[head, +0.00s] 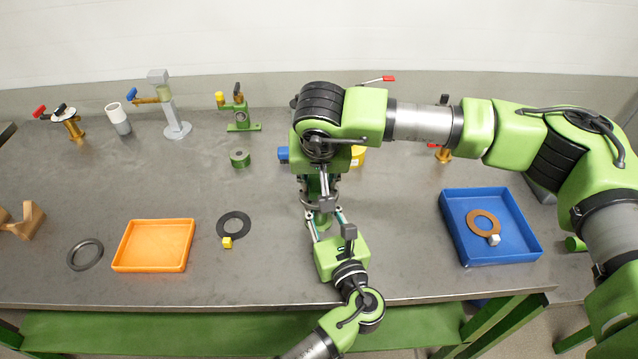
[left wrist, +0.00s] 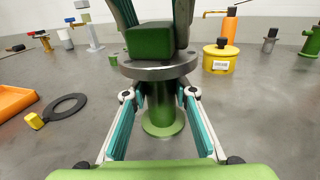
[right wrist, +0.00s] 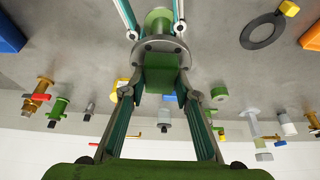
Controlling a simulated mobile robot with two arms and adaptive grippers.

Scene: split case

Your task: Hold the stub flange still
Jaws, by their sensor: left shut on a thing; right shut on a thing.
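The stub flange has a grey metal flange disc and a green stub below it. In the left wrist view the stub flange (left wrist: 160,118) stands upright on the bench. My left gripper (left wrist: 158,95) is shut on its stub, just under the disc. A green block (left wrist: 150,42) sits over the disc. My right gripper (right wrist: 158,92) comes from above and is shut on this green block, which also shows in the right wrist view (right wrist: 160,78). In the head view my right arm largely hides the stub flange, and the grip itself is not clear there.
An orange tray (head: 119,259) and a dark ring (head: 234,224) with a yellow cube (head: 227,242) lie left. A blue tray (head: 460,250) holds a brown ring (head: 484,222) at right. Valves and a yellow canister (left wrist: 221,60) stand behind. Bench between the dark ring and my grippers is clear.

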